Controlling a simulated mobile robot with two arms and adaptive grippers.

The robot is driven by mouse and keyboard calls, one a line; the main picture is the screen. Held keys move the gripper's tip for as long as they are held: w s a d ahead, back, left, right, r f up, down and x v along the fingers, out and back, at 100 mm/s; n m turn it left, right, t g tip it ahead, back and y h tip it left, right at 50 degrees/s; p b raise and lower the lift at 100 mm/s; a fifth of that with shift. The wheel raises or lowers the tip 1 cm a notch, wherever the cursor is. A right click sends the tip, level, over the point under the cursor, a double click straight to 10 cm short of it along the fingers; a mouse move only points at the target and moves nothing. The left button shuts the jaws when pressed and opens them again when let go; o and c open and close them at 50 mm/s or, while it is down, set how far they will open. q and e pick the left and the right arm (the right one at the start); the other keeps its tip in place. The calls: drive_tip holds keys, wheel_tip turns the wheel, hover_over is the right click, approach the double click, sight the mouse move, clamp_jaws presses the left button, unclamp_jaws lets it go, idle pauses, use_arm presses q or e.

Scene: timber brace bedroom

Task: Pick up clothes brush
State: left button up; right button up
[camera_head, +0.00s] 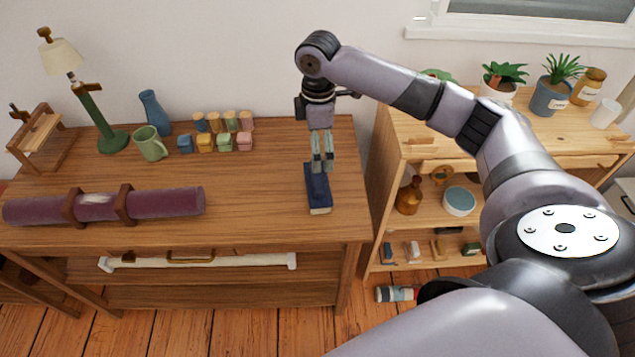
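A dark blue clothes brush (318,190) with a pale tan edge at its near end lies on the right part of the wooden dresser top. My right gripper (322,169) points down at the far end of the brush, its fingertips overlapping that end in the picture. A narrow gap shows between its two fingers. I cannot tell whether they touch or clasp the brush. My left gripper is out of view.
The dresser top (260,205) is clear left of the brush. A shelf with plants (425,150) stands to the right.

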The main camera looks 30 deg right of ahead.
sight(317, 175)
wheel_tip(317, 175, down, 10)
drive_tip(key=shift+w+f+p, duration=0.15)
drive_tip(key=shift+f+p, duration=0.05)
drive_tip(key=shift+p, duration=0.3)
drive_tip(key=shift+c, duration=0.2)
drive_tip(key=c, duration=0.9)
